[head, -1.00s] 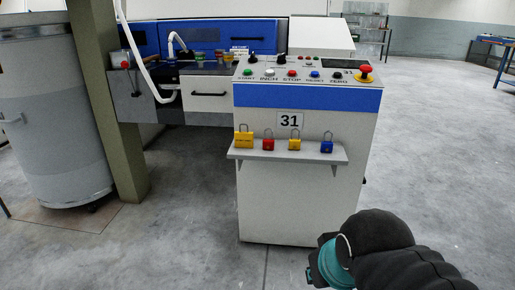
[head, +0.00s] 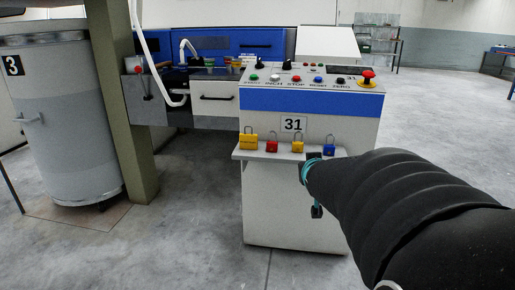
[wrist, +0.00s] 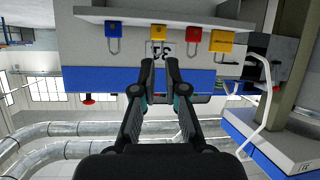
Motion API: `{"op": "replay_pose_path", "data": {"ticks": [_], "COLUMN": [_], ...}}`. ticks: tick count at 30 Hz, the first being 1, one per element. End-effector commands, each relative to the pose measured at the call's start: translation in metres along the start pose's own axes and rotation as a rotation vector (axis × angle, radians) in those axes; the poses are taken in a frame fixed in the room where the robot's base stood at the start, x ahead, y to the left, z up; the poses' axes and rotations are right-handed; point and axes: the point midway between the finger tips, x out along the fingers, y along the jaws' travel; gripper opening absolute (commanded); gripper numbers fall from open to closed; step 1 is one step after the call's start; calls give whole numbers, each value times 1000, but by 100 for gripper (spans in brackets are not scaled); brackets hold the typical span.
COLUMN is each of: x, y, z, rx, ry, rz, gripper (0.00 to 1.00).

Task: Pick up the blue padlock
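The blue padlock (head: 329,152) stands upright at the right end of a small shelf (head: 240,154) on the front of the machine console. In the wrist view, which is upside down, the blue padlock (wrist: 113,31) is at upper left with its shackle hanging down in the picture. My gripper (head: 311,190) is in front of the shelf, just below and left of the blue padlock in the head view. In the wrist view my gripper (wrist: 160,64) shows two fingers apart with nothing between them, pointing toward a yellow padlock (wrist: 158,31).
On the shelf to the left stand a large yellow padlock (head: 249,142), a red padlock (head: 271,146) and a smaller yellow one (head: 297,146). A sign with 31 (head: 293,124) and a button panel (head: 300,78) are above. A green post (head: 122,110) stands left.

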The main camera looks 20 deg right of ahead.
Motion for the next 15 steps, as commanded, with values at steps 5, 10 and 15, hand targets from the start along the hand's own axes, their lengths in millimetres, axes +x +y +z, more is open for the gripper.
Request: {"op": "replay_pose_path", "data": {"ticks": [5, 10, 15], "x": [65, 100, 113], "y": [64, 112, 139], "z": [-10, -7, 0], "rx": [26, 51, 70], "ry": [174, 314, 398], "rz": [11, -26, -64], "gripper": [11, 11, 11]}}
